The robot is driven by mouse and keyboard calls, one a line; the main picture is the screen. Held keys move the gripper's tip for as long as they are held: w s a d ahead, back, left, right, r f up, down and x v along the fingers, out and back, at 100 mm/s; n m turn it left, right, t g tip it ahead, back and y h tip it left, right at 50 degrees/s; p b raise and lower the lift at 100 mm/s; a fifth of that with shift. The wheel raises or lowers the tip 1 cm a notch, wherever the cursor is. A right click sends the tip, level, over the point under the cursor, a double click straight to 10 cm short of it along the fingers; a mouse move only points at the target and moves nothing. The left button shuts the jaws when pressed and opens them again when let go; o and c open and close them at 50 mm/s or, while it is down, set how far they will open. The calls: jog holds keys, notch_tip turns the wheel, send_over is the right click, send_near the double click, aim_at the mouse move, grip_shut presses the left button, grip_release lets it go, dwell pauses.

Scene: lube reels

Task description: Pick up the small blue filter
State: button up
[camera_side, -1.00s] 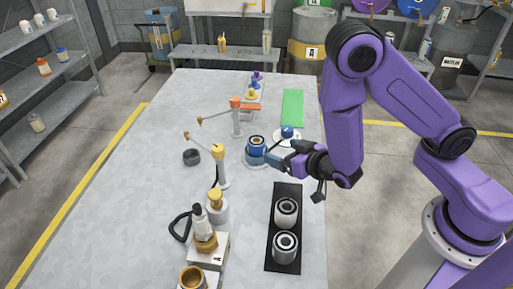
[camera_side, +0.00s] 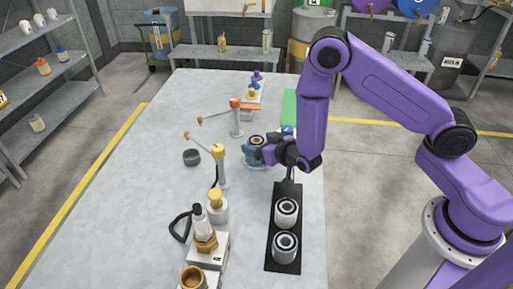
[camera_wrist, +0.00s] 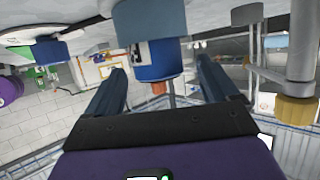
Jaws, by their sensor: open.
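In the wrist view this blue cylinder (camera_wrist: 157,66) shows upside down between my two spread fingers. My gripper is open; I cannot tell whether a finger touches it. A smaller blue piece (camera_side: 287,129) stands behind my gripper, mostly hidden in the side view. A second blue piece (camera_wrist: 50,51) shows at the left in the wrist view.
Two grey cylinders (camera_side: 286,212) stand on a black mat (camera_side: 283,263) nearer the camera. A yellow-topped post (camera_side: 221,165) and an orange-topped post (camera_side: 236,117) with side arms stand left of my gripper. A dark cup (camera_side: 191,157) is farther left. The table's left side is clear.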

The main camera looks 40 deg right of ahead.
aim_at(253, 140)
jog(key=shift+x, duration=2.15)
jog(key=c, duration=1.3)
